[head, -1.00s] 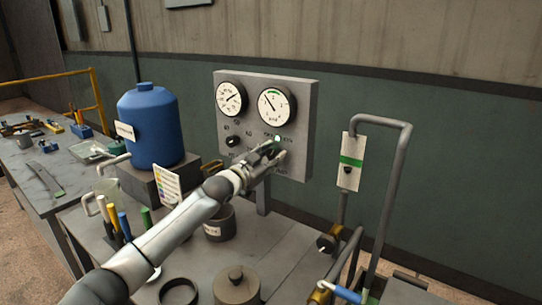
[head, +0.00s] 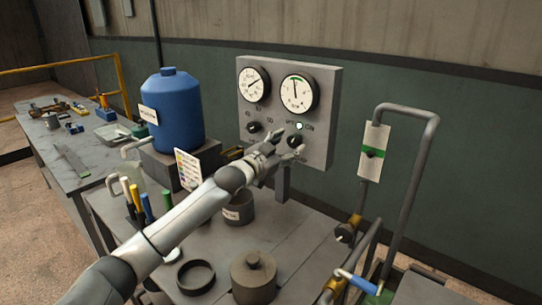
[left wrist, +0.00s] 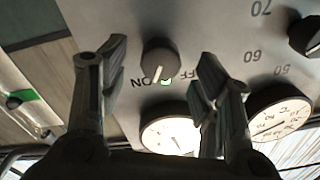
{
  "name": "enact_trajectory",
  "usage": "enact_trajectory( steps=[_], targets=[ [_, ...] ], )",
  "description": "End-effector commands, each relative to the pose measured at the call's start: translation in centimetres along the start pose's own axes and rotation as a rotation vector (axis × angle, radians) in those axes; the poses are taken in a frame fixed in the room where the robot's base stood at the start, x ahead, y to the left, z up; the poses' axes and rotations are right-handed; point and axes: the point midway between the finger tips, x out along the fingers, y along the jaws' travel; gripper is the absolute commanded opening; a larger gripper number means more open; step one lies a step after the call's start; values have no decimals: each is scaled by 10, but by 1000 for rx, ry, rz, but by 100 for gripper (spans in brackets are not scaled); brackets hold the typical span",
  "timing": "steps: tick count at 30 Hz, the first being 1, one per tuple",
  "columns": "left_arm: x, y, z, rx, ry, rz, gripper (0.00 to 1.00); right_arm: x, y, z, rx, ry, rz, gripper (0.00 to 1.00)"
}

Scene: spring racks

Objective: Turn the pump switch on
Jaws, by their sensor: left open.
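The pump switch is a dark round knob (head: 295,140) on the grey panel (head: 325,90), under the right-hand gauge (head: 297,93). In the left wrist view the knob (left wrist: 159,58) shows upside down between ON and OFF labels, its white mark leaning slightly to the ON side. A small lamp (head: 299,126) beside it looks lit. My left gripper (head: 288,146) is open at the panel, its fingers on either side of the knob and apart from it in the wrist view. My right gripper is not in view.
A second knob (head: 253,127) sits left of the switch under the left gauge (head: 254,86). A blue tank (head: 174,112) stands left of the panel. A grey pipe (head: 428,150) rises at the right. Pots and tools stand on the bench below my arm.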

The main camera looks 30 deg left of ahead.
Motion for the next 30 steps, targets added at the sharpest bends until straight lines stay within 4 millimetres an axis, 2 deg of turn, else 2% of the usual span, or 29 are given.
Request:
enact_trajectory(
  steps=[9, 15, 21, 30],
  targets=[
    [-54, 1, 1, 1, -2, 2, 58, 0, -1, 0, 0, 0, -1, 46],
    [-78, 0, 2, 1, -3, 1, 58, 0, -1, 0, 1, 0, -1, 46],
    [-90, 0, 0, 1, -1, 0, 58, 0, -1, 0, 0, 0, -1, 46],
    [-91, 0, 0, 1, 0, 0, 58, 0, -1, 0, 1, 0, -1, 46]
  ],
)
